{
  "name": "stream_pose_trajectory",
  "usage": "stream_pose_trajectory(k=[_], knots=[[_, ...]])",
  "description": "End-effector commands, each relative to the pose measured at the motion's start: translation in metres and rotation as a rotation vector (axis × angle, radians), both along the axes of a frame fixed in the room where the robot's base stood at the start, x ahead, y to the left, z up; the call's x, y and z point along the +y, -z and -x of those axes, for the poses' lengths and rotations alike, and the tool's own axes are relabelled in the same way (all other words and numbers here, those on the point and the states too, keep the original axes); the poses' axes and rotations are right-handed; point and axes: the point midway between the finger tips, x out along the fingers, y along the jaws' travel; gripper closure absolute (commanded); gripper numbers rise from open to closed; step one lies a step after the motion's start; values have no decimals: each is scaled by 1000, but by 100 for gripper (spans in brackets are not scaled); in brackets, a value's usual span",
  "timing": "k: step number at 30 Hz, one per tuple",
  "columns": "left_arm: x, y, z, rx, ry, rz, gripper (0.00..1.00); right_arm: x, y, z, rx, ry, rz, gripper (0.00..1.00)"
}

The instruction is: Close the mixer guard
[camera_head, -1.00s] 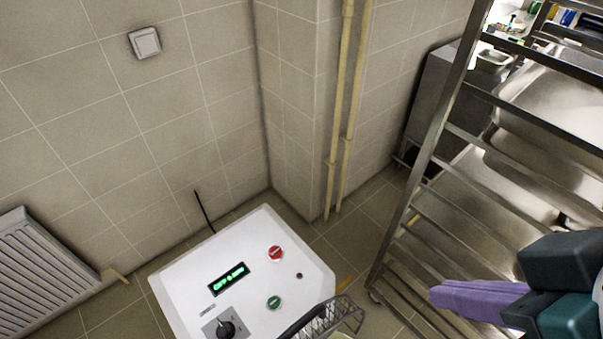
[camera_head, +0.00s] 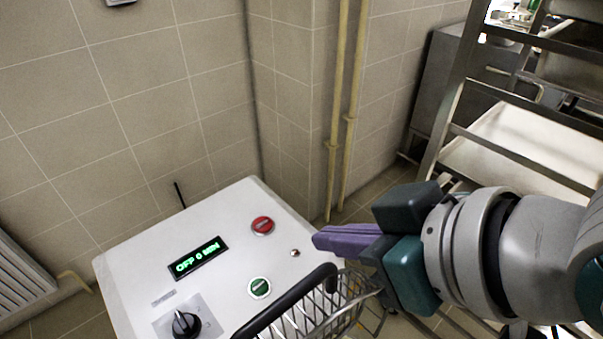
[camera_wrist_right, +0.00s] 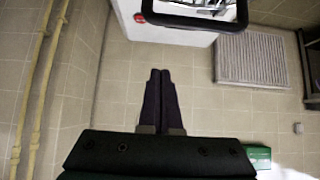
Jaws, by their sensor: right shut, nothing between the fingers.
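The mixer (camera_head: 215,235) is a white cabinet at lower middle in the head view. Its top has a lit green display, a red button, a green button and a black knob. The mixer guard (camera_head: 318,312) is a wire basket with a thick black rim, at the mixer's front right; its lower part is cut off. My right gripper (camera_head: 318,240), with purple fingers, is shut and empty. In the picture it lies just above the guard's right end; I cannot tell whether it touches. In the wrist view the shut fingers (camera_wrist_right: 160,75) point towards the black rim (camera_wrist_right: 195,22). My left gripper is out of view.
A metal tray rack (camera_head: 455,100) stands at the right, behind my right arm. Yellow pipes (camera_head: 345,120) run up the tiled wall behind. A radiator (camera_head: 20,285) is at the lower left.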

Motion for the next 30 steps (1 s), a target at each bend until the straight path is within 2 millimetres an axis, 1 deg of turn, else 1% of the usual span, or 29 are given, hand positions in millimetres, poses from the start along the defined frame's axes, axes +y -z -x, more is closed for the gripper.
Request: stream_pose_trajectory(k=[6,12,15,19,24,30], knots=[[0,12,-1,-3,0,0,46,20,33,-28,0,1,-1,100],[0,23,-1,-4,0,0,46,38,58,-51,0,-1,-1,100],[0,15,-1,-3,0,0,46,26,63,-35,5,0,4,100],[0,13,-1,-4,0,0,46,19,70,-25,3,0,2,100],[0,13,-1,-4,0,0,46,15,73,-20,0,-1,1,100],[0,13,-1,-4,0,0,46,15,74,-20,0,-1,1,100]])
